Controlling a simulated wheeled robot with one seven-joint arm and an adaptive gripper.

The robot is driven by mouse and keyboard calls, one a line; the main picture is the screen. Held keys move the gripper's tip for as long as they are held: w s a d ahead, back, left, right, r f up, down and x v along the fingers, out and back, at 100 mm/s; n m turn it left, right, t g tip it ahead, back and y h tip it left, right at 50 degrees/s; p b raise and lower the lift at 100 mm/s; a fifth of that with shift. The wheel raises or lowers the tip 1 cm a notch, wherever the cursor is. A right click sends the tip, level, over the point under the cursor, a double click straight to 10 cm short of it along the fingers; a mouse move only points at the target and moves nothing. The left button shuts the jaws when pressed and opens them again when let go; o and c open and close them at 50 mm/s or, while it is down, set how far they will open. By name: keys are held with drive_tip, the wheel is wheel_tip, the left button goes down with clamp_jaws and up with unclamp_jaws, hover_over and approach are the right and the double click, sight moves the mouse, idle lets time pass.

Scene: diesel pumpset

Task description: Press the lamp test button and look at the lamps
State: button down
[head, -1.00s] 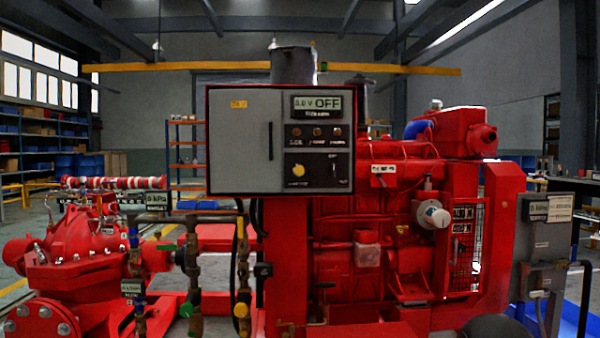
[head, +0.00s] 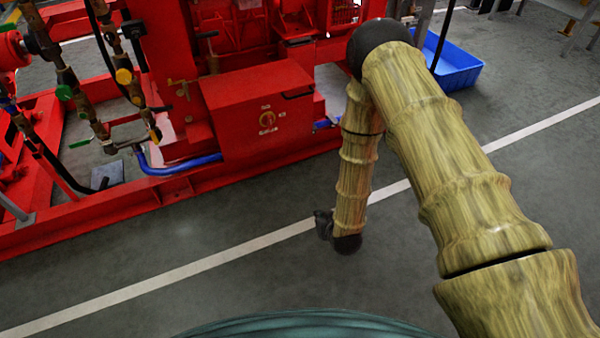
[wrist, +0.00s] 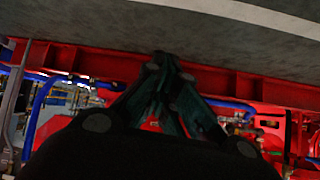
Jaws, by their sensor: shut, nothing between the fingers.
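The control panel with its lamps and buttons is out of view in both current views; the head camera now looks down at the floor and the base of the red pumpset (head: 180,175). My gripper (head: 323,225) is a small dark shape at the end of my hanging arm, above the floor and in front of the pumpset, apart from it. In the wrist view its dark fingers (wrist: 165,62) are together and empty. Red frame parts and the floor show beyond them there, with no lamp or button that I can make out.
A blue tray (head: 458,68) lies at the back right. The grey floor (head: 200,235) with its white line is clear.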

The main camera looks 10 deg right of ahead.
drive_tip(key=s+d+g, duration=0.3)
drive_tip(key=s, duration=0.8)
drive_tip(key=s+d+m+g+h, duration=0.1)
drive_tip(key=s+d+g, duration=0.2)
drive_tip(key=s, duration=0.9)
drive_tip(key=s+d+m+g+h, duration=0.1)
drive_tip(key=s+d+g, duration=0.2)
drive_tip(key=s, duration=0.8)
drive_tip(key=shift+s+g, duration=0.3)
drive_tip(key=shift+s, duration=0.1)
